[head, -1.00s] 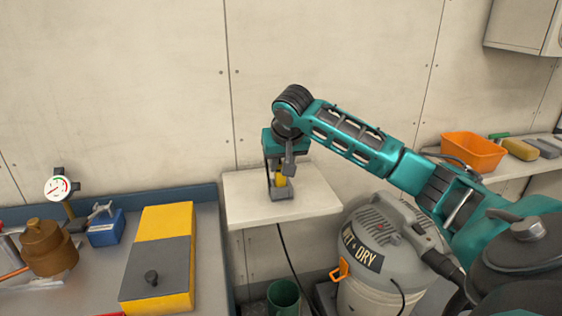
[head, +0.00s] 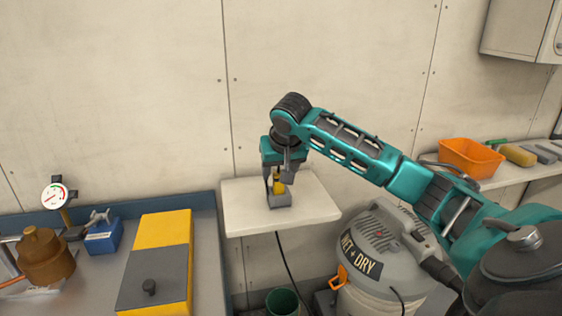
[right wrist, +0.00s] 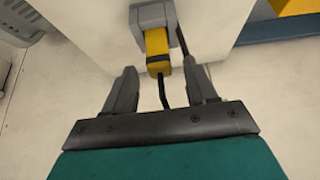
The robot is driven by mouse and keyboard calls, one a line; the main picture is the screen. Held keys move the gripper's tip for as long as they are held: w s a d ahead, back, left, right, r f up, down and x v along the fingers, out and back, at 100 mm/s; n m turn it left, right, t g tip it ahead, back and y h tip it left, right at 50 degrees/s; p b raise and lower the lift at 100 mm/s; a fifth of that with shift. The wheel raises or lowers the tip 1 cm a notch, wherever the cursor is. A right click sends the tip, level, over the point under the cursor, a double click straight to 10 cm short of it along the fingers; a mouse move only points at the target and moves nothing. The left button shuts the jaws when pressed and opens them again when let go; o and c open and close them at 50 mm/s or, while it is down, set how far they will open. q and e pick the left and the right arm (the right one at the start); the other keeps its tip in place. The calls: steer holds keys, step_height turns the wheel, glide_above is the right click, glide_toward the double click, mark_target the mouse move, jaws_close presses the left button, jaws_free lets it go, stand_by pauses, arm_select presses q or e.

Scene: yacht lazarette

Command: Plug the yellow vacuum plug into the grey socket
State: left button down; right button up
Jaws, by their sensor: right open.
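The yellow plug (head: 279,187) stands upright at the grey socket (head: 280,201) on the white shelf. In the right wrist view the yellow plug (right wrist: 157,50) has its front end in the mouth of the grey socket (right wrist: 151,15), with no gap visible; how deep it sits I cannot tell. A black band and dark cable show at its rear end. My right gripper (head: 278,181) is above the socket, pointing down. In the wrist view its fingers (right wrist: 163,78) are spread wide, with clear room on both sides of the plug. My left gripper is out of view.
The white shelf (head: 240,208) is otherwise bare. A grey wet/dry vacuum (head: 375,245) stands below it at right, and a dark cable hangs beneath the shelf. A yellow-and-grey box (head: 165,225) lies on the left bench. An orange bin (head: 470,157) sits at right.

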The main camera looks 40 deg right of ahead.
steer(key=v, duration=1.2)
steer(key=shift+s+r, duration=0.15)
steer(key=shift+r, duration=0.2)
